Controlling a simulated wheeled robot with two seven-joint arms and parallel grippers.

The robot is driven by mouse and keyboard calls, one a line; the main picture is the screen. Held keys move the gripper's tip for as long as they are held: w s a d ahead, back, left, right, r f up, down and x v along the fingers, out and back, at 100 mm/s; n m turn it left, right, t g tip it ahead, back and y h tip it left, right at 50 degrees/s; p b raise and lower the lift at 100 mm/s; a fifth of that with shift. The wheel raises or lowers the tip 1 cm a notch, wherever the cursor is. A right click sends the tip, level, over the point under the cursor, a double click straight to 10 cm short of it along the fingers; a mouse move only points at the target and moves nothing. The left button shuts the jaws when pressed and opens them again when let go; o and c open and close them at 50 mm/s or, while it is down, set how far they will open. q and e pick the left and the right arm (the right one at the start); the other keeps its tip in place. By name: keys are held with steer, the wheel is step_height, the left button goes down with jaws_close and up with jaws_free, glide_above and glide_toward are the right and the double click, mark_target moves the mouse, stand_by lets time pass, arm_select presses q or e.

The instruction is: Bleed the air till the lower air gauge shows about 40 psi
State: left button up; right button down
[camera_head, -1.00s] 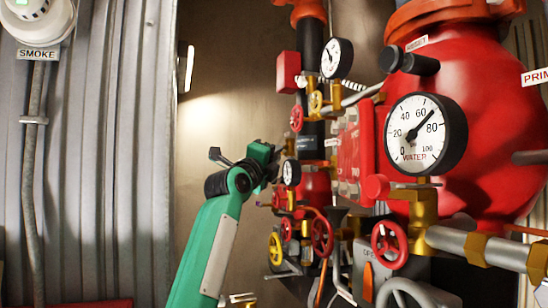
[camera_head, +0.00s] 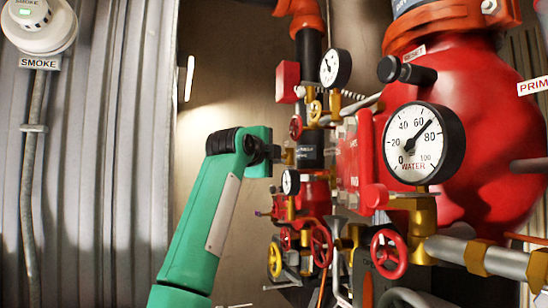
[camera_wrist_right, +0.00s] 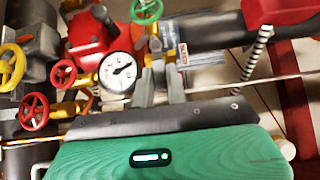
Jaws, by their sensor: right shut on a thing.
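The lower air gauge (camera_head: 291,182) is a small white dial with a black rim on the red and brass pipework. It shows larger in the right wrist view (camera_wrist_right: 120,73), where its dark needle points right and slightly up; its numbers are too small to read. My right gripper (camera_wrist_right: 162,84) is beside this gauge, its grey fingers shut on a small brass valve part (camera_wrist_right: 156,48), mostly hidden between them. In the head view my green right arm reaches up from below to a brass fitting (camera_head: 288,156), and the fingertips are hard to make out. My left gripper is not in view.
A large WATER gauge (camera_head: 418,144) reads about 70, in front of a red vessel (camera_head: 475,110). Another gauge (camera_head: 336,68) is higher. Red handwheels (camera_head: 388,254) and a yellow handwheel (camera_head: 274,258) crowd below. The corrugated wall (camera_head: 100,170) at left has clear space before it.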

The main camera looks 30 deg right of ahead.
stand_by(0.5)
steer(key=c, duration=1.4)
jaws_free()
steer(key=b+v, duration=0.6)
steer(key=v, duration=0.7)
steer(key=shift+a+b, duration=0.3)
steer(key=shift+a, duration=0.1)
